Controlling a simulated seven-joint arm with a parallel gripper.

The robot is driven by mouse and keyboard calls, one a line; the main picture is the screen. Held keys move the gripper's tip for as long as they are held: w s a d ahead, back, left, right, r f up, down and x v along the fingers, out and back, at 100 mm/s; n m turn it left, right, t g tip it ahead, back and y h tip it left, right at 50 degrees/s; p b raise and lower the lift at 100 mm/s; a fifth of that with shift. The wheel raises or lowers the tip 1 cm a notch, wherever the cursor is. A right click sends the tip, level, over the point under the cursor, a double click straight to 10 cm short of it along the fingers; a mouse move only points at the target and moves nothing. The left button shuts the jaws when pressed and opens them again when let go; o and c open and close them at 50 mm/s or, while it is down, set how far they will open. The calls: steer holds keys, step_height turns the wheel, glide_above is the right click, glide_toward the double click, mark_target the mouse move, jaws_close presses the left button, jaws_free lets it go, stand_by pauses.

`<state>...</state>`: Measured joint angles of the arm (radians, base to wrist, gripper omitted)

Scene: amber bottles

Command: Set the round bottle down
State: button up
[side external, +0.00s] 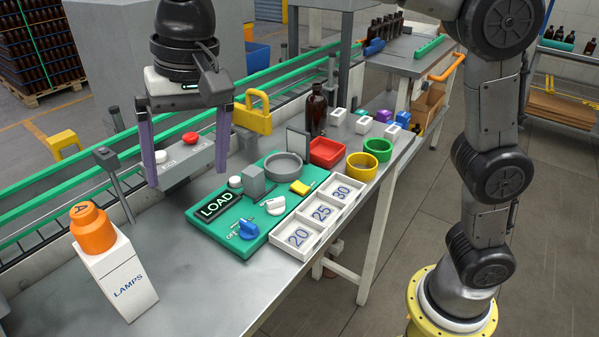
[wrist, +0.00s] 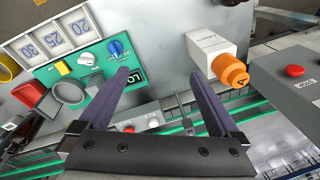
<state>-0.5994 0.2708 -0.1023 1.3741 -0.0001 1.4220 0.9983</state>
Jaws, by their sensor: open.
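A round orange bottle (side external: 93,232) with a letter A on its cap stands upright on a white box marked LAMPS (side external: 122,281) at the left of the bench. The wrist view shows the bottle (wrist: 230,71) and box (wrist: 213,48) to the right of my fingers. A dark amber bottle (side external: 316,112) stands upright farther back, near the red tray. My gripper (side external: 187,177) is open with nothing between its fingers. It hangs above the bench, to the right of the orange bottle and higher; its fingers also show in the wrist view (wrist: 158,75).
A green LOAD panel (side external: 228,229) with knobs and a grey ring (side external: 284,167) lies right of my gripper. A white tray marked 20, 25, 30 (side external: 301,252) adjoins it. A grey box with a red button (side external: 182,160) is behind the fingers. The bench front is bare.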

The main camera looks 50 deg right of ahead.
steer(key=s+d+f+n+t, duration=0.2)
steer(key=s+d, duration=0.5)
steer(key=d, duration=0.3)
steer(key=s+d+f+n+t, duration=0.1)
steer(key=s+d+f, duration=0.1)
steer(key=s+d, duration=0.65)
steer(key=s+d+f+n+t+h, duration=0.1)
steer(key=s+d+f, duration=0.3)
steer(key=d+f, duration=0.2)
steer(key=shift+f+n, duration=0.2)
steer(key=shift+n, duration=0.1)
